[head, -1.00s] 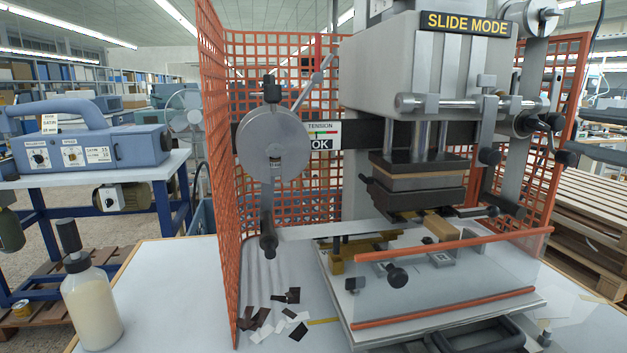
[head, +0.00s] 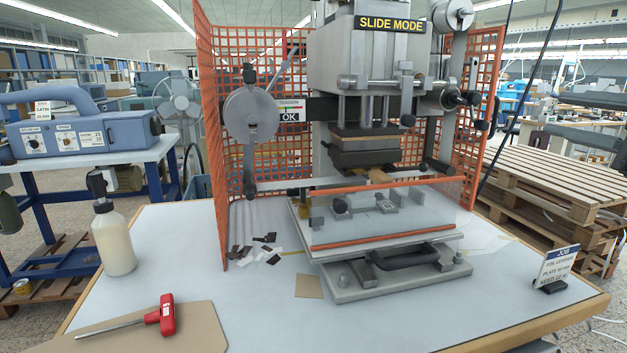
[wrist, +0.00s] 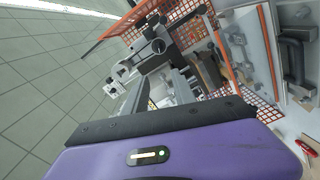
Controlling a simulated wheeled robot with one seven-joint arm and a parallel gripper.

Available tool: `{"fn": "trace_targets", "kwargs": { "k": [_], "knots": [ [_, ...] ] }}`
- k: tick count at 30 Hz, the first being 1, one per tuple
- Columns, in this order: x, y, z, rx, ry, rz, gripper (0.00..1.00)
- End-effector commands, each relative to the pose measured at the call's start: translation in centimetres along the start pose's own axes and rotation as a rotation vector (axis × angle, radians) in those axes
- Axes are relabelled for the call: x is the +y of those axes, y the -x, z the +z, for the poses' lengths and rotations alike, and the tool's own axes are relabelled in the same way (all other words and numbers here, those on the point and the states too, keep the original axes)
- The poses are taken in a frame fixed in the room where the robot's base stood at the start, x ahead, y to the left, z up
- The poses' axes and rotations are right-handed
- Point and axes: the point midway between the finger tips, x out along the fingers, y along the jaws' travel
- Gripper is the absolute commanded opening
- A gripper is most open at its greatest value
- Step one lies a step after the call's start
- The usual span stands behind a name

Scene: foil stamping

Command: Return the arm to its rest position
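My gripper (wrist: 160,76) shows in the wrist view as two grey fingers beyond my purple wrist housing. A gap lies between them and I see nothing held. In the head view neither my arm nor my gripper shows. The stamping press (head: 367,55) stands on the table in the head view. Its clear guard with orange rails (head: 385,187) stands in front of the bed. In the wrist view part of the orange mesh (wrist: 262,114) and a dark handle (wrist: 291,60) lie at the right, tilted.
A cream bottle (head: 114,240) stands at the table's left. A red-handled tool (head: 167,314) lies on a brown board (head: 200,335) in front. A job card (head: 557,266) stands at the right. Foil scraps lie by the mesh. Pallets (head: 560,180) are stacked beyond the table.

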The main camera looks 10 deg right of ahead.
Motion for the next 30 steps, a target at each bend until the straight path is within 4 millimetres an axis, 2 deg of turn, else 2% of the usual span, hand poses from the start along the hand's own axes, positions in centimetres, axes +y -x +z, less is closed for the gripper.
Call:
{"fn": "trace_targets", "kwargs": {
  "k": [5,12,18,25,30],
  "knots": [
    [1.2,0.0,-0.5,0.022,-0.069,0.049,0.32],
    [4.7,0.8,-1.3,0.062,-0.152,0.193,0.32],
    [6.7,2.2,-0.4,0.108,-0.290,0.353,0.32],
    [6.2,3.1,1.1,0.164,-0.475,0.495,0.32],
    [3.5,3.7,2.7,0.204,-0.656,0.599,0.32]
  ]
}}
